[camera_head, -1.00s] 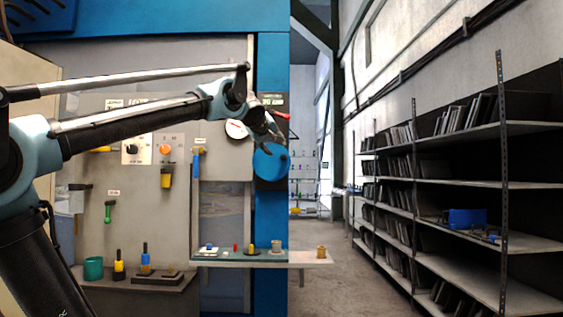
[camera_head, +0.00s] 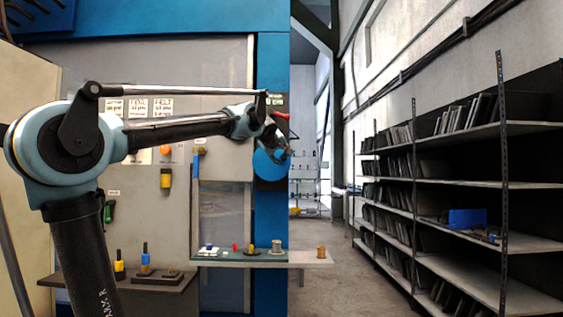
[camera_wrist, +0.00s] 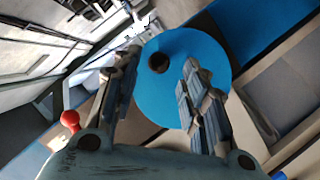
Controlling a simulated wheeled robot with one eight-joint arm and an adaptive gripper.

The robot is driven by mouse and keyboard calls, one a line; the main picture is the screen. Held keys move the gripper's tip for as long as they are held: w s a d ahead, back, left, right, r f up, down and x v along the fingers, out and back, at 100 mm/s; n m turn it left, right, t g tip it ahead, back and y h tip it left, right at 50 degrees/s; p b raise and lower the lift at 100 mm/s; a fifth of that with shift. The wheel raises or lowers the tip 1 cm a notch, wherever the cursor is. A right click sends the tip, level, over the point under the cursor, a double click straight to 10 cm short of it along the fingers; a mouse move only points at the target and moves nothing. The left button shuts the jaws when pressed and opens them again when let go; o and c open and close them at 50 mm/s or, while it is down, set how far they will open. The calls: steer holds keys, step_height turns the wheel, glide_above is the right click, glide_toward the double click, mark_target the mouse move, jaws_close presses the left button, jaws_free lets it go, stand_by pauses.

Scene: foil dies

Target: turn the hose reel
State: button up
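The hose reel shows as a round blue disc (camera_head: 265,166) on the blue column, partly hidden by my gripper in the head view. In the wrist view the blue disc (camera_wrist: 180,95) faces me, with a dark round knob (camera_wrist: 159,62) off its centre. My gripper (camera_wrist: 160,62) is open, with one finger on each side of the knob in the picture. I cannot tell whether the fingers touch the knob or the disc. In the head view my gripper (camera_head: 284,148) is in front of the disc's upper right part.
A red lever (camera_head: 281,116) sticks out just above the disc; its red ball end (camera_wrist: 70,119) shows in the wrist view. A narrow shelf (camera_head: 255,262) with small parts juts out below. Tools hang on the grey panel (camera_head: 222,165) at left. The aisle at right is clear.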

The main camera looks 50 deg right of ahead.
mark_target(284, 158)
steer(key=shift+x, duration=2.8)
steer(key=shift+c, duration=0.6)
jaws_close()
